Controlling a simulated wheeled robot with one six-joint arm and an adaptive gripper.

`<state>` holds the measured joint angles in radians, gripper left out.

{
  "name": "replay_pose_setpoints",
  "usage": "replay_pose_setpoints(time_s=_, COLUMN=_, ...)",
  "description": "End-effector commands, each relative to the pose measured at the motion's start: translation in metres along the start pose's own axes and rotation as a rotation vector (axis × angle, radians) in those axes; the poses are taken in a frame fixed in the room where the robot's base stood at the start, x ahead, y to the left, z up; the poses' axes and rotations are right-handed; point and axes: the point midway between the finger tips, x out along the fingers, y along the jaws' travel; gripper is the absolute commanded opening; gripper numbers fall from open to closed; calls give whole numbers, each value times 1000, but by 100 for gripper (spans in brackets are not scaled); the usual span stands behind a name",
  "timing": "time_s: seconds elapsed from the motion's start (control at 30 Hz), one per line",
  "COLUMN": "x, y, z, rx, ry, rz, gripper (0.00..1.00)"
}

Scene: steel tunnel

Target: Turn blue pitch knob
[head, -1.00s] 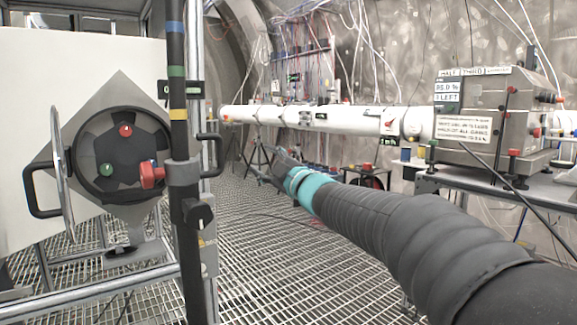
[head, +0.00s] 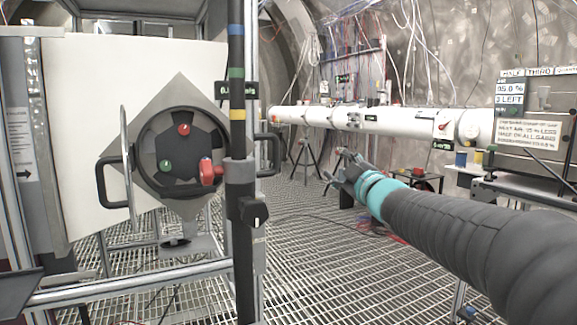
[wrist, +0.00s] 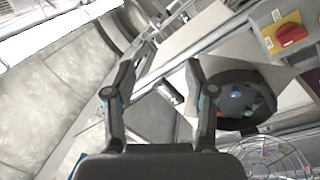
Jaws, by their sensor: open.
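A round dark panel (head: 152,152) on a white board carries a red knob (head: 184,129) and a green knob (head: 165,165). No blue knob can be made out on it in the head view. In the wrist view a round black panel (wrist: 232,118) lies right of the right finger, with a small blue knob (wrist: 236,93) on it. My gripper (head: 335,166) is open and empty, well to the right of the panel in the head view. It also shows in the wrist view (wrist: 170,56), its fingers spread with nothing between them.
A long white pipe (head: 390,121) runs behind my gripper. The grating floor (head: 300,235) is open between panel and arm.

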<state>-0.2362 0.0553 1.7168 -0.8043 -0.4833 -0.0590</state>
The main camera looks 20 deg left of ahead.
Motion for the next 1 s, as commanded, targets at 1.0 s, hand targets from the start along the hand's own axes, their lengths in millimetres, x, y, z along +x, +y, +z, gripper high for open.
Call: replay_pose_setpoints(time_s=1.0, x=80, y=-173, z=-98, rx=-145, ry=801, rz=-265, gripper=55)
